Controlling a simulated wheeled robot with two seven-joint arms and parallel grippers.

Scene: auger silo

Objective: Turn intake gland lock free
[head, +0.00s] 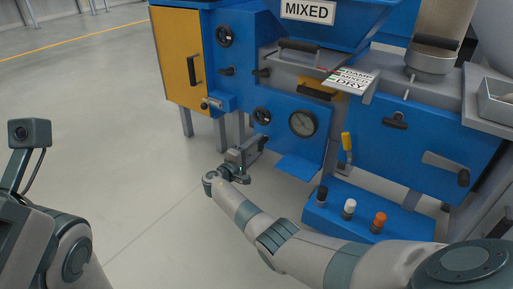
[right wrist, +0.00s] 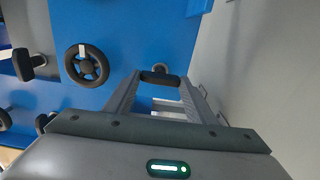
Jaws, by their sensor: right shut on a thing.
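My left gripper is out of view; only part of the left arm shows.
A yellow cabinet door (head: 182,58) is at the upper left. A blue box with several push buttons (head: 349,208) stands low, close to my right forearm. Open grey floor (head: 110,150) lies to the left.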

